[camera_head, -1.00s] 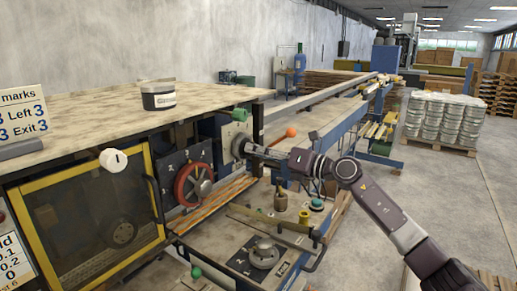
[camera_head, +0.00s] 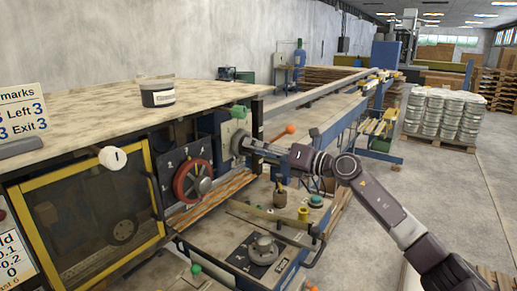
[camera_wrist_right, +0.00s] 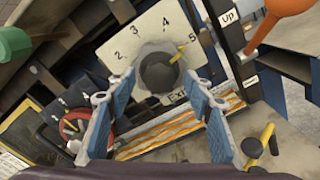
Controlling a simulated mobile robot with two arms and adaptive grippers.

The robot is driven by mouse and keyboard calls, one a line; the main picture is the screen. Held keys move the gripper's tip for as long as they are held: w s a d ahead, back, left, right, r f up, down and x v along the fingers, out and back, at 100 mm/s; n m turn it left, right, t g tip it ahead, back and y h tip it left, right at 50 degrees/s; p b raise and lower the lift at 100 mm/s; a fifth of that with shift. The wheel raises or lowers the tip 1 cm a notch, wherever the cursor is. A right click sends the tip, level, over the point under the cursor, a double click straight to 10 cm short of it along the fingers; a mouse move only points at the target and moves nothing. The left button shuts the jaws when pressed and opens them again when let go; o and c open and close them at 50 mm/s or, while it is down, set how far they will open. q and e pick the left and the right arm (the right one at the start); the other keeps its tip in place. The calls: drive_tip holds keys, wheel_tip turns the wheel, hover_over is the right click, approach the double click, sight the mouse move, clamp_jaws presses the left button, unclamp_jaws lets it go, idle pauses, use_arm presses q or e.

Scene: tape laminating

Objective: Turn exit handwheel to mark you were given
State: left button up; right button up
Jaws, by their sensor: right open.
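The exit handwheel (camera_wrist_right: 158,72) is a dark round knob on a pale plate (camera_wrist_right: 125,48) numbered 2 to 5 and lettered "Exit", partly covered. Its yellow pointer (camera_wrist_right: 181,52) points close to the 5. In the head view the plate (camera_head: 229,130) is on the machine front, right of the red wheel (camera_head: 193,182). My right gripper (camera_wrist_right: 147,87) is open, its blue fingers on either side of the knob in the picture; contact cannot be told. A marks card (camera_head: 20,112) reads "Left 3" and "Exit 3". My left gripper is out of view.
An orange-knobbed lever (camera_head: 290,129) stands right of the plate, beside an "Up" label (camera_wrist_right: 229,17) in the wrist view. A green knob (camera_head: 238,112) is above the plate. A jar (camera_head: 158,93) stands on the machine top.

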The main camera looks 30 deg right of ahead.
drive_tip(key=v, duration=1.2)
drive_tip(key=shift+f, duration=0.1)
idle(0.7)
